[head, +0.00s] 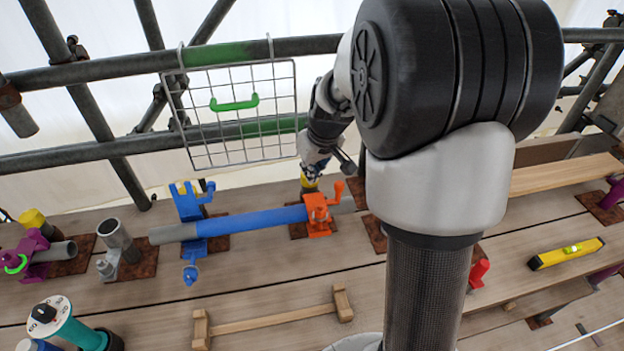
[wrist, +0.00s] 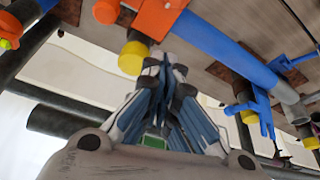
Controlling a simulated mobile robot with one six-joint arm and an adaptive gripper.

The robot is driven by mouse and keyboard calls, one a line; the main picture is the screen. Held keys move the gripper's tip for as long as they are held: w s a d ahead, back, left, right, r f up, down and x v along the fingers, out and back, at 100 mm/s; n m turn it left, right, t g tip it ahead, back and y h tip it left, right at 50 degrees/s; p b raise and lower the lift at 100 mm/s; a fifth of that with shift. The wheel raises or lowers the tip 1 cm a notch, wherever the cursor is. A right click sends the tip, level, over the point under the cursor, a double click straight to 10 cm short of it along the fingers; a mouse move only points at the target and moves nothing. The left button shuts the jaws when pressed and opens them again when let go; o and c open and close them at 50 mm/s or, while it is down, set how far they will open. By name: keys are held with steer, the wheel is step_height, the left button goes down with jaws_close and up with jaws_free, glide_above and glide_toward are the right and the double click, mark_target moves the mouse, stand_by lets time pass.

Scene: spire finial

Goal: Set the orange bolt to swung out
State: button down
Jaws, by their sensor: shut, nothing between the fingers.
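The orange clamp (head: 318,225) sits on the blue tube's right end in the head view. Its orange bolt (head: 338,190) stands up at the clamp's right side. In the wrist view, part of the orange clamp (wrist: 158,18) shows at the top edge; I cannot make out the bolt there. My gripper (head: 312,170) is behind the clamp, pointing down beside a yellow cap (head: 308,184). In the wrist view, my gripper (wrist: 168,68) is shut and empty, its fingertips just right of the yellow cap (wrist: 132,58). Whether they touch is unclear.
The blue tube (head: 255,219) runs left to a blue clamp (head: 190,205). A wire rack with a green handle (head: 235,103) hangs on the rail behind. A wooden frame (head: 272,320) lies in front. A yellow level (head: 566,253) lies right.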

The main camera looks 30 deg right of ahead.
mark_target(306, 198)
steer(key=b+x, duration=0.2)
steer(key=x, duration=0.7)
steer(key=shift+s+f, duration=0.1)
steer(key=shift+f, duration=0.05)
steer(key=s, duration=0.1)
steer(key=s+b, duration=0.1)
steer(key=s, duration=0.1)
steer(key=shift+s+r, duration=0.35)
steer(key=shift+r, duration=0.05)
steer(key=shift+s, duration=0.15)
